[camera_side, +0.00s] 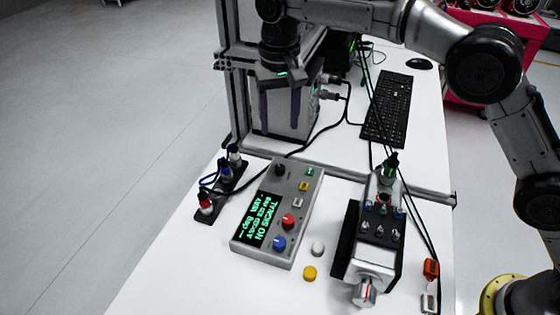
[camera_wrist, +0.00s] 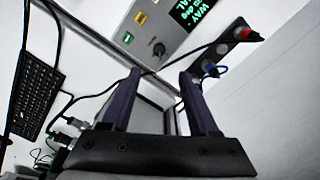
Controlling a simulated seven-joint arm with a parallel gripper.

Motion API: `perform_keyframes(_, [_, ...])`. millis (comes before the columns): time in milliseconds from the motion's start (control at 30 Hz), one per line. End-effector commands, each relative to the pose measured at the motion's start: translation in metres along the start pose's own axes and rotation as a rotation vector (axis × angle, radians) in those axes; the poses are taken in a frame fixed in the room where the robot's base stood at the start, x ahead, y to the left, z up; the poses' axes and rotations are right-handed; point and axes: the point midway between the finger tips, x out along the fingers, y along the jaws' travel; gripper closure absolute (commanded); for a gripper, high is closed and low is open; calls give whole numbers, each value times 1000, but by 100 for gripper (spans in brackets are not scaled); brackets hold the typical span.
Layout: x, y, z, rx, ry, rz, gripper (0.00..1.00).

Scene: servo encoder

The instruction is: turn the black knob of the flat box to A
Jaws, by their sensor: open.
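The flat box (camera_side: 262,258) is grey and lies on the white table, with a dark display (camera_side: 262,218) showing green text. Its black knob (camera_side: 280,170) is at the far end of the top face. The knob also shows in the wrist view (camera_wrist: 158,49), just beyond and between the fingertips, with a pale pointer line. The letters around the knob are too small to read. My gripper (camera_side: 281,122) is open and empty, fingers pointing down, apart from the knob and farther back in the side view. Its two purple fingers also show in the wrist view (camera_wrist: 160,75).
Red and blue knobs (camera_side: 288,221) and small buttons share the box. A connector strip (camera_side: 226,185) with cables stands left of it. A metal device (camera_side: 372,255) stands right. A grey cabinet (camera_side: 282,128) and frame post (camera_side: 232,100) are close to my gripper.

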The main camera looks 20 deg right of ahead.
Motion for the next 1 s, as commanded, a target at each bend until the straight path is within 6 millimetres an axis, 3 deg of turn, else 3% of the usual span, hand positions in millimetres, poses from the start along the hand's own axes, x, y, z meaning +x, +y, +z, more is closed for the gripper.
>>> perform_keyframes(400, [81, 2, 1, 1, -4, 3, 39])
perform_keyframes(600, [109, 2, 0, 1, -3, 2, 39])
perform_keyframes(1000, [122, 1, 0, 1, -1, 1, 39])
